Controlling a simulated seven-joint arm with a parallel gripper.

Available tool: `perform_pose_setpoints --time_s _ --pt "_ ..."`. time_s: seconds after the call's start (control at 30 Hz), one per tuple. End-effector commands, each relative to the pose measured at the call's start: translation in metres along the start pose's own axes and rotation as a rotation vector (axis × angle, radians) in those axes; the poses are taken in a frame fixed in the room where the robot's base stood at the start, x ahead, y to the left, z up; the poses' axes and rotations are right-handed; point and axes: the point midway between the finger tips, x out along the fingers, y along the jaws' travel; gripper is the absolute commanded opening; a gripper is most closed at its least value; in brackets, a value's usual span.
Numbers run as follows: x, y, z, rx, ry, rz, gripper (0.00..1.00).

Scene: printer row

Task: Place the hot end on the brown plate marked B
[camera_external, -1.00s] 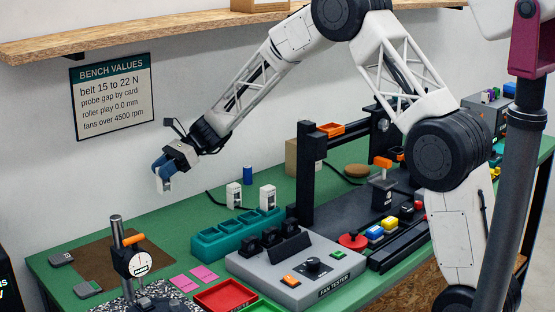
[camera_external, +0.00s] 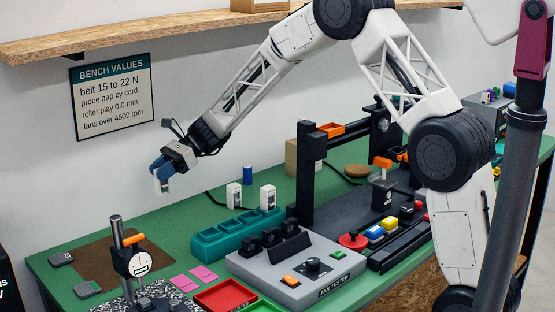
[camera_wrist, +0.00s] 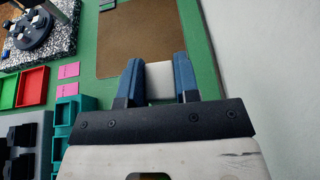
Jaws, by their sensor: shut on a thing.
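My gripper (camera_external: 161,174) is in the air at the left of the bench, its blue fingers shut on a white block, likely the hot end (camera_wrist: 160,82). The block shows between the fingertips in the wrist view; its lower end also shows below the fingers in the external view (camera_external: 161,186). A brown plate (camera_external: 108,258) lies flat on the green bench at the left, below and left of my gripper. It fills the upper middle of the wrist view (camera_wrist: 138,40), beyond the fingertips. I cannot make out a letter B on it.
A dial gauge stand (camera_external: 137,262) stands at the brown plate's front edge. Pink cards (camera_external: 203,273), teal bins (camera_external: 215,240) and a red tray (camera_external: 225,296) lie to its right. Two white-and-black blocks (camera_external: 233,196) stand behind the bins. The wall rises behind the bench.

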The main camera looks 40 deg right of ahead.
Motion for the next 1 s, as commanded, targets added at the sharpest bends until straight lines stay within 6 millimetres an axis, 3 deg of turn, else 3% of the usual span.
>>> perform_pose_setpoints --time_s 0.27,0.7,1.0 --pt "0.044 0.048 0.010 -0.005 -0.007 0.012 0.05" --pt "0.118 0.155 0.019 -0.012 -0.006 0.032 0.05" --pt "0.145 0.207 0.017 -0.013 0.001 0.040 0.05"
